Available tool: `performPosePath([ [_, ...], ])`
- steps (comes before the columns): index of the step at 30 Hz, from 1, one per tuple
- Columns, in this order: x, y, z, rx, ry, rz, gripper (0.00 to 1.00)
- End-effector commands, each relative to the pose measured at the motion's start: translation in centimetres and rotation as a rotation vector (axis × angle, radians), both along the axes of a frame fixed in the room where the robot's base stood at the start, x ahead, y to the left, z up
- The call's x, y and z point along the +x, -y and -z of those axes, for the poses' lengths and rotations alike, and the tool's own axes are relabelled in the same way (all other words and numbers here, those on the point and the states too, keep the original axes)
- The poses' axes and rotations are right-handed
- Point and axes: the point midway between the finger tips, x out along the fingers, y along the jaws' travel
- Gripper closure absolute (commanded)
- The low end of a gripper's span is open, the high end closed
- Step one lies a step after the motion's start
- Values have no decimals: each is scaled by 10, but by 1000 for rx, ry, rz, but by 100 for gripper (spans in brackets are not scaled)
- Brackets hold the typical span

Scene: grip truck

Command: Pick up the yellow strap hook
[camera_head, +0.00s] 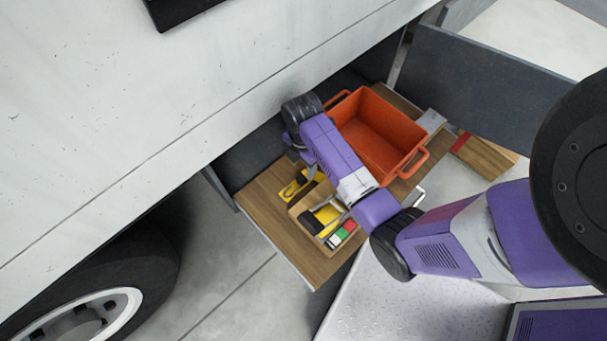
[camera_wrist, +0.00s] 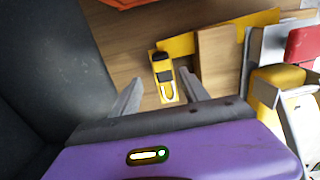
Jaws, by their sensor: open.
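The yellow strap hook (camera_wrist: 162,70) lies on the wooden drawer floor in the wrist view. My gripper (camera_wrist: 160,86) is open, with one finger on either side of the hook's near end in the picture. I cannot tell how far above it the fingers are. In the head view a yellow and black piece (camera_head: 293,186) shows left of my arm, partly hidden.
The open drawer (camera_head: 262,203) sticks out under the white truck body (camera_head: 150,90). A wooden organiser with yellow tools and small coloured blocks (camera_head: 341,234) stands right beside the hook. An orange crate (camera_head: 381,132) stands behind. A dark wall (camera_wrist: 40,60) rises at left in the wrist view.

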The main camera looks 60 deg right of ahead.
Motion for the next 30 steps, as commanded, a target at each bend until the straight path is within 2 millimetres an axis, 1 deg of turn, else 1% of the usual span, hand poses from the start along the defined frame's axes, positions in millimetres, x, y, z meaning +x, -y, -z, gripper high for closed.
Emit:
performPosePath([
  [1, -1, 0, 7, 2, -2, 2, 47],
  [5, -3, -2, 20, 1, -1, 3, 47],
  [9, -6, -5, 42, 1, -1, 4, 47],
  [12, -6, -4, 54, 1, 0, 5, 47],
  [16, -5, -5, 60, -1, 2, 4, 47],
  [22, -5, -5, 60, -1, 3, 4, 47],
  [23, -5, -5, 60, -1, 3, 4, 49],
  [24, -5, -5, 60, -1, 3, 4, 57],
  [26, -5, -5, 60, -1, 3, 4, 69],
  [27, -5, -5, 60, -1, 3, 4, 77],
  [29, -5, -5, 60, -1, 3, 4, 88],
  [30, -5, -5, 60, -1, 3, 4, 96],
])
